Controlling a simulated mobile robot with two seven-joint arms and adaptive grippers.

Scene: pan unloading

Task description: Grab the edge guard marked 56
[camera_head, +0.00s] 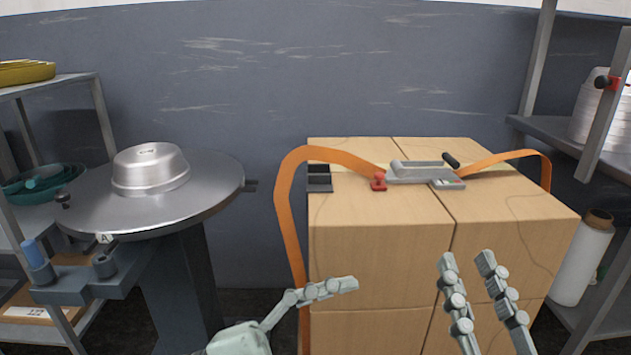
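A dark grey edge guard (319,178) sits on the top left edge of the cardboard boxes, beside the orange strap (292,210). No number can be read on it from here. My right gripper (466,258) is in front of the boxes at the lower right, its two fingers apart with nothing between them. My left gripper (340,287) is low in front of the boxes' left side, below the edge guard and apart from it. Its fingers overlap in this view, so its opening does not show.
A grey strap tool (425,173) with a red part lies on the boxes (380,207). At left, a metal pan (150,169) stands upside down on a round table (215,190).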

